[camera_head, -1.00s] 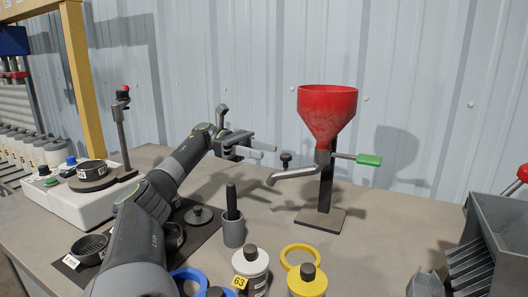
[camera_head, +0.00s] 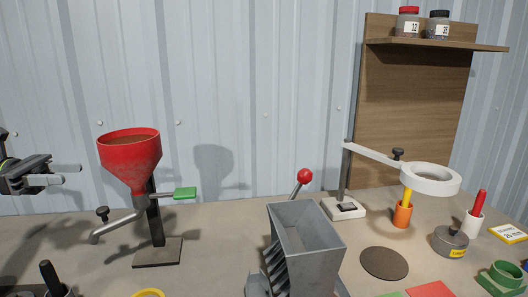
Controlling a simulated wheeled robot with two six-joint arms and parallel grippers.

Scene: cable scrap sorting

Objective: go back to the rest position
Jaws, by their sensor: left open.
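My left gripper (camera_head: 62,174) shows at the left edge in the head view, raised above the table. Its two fingers point right and stand apart, with nothing between them. It is left of the red funnel (camera_head: 130,165) and does not touch it. Most of my left arm is outside the picture. My right gripper is not in view.
The red funnel stands on a dark post with a green-handled tap (camera_head: 185,193). A grey metal chute box (camera_head: 315,262) with a red-knobbed lever (camera_head: 305,176) stands mid-table. Right are a white ring on an arm (camera_head: 432,178), an orange cup (camera_head: 402,215) and a grey weight (camera_head: 450,241).

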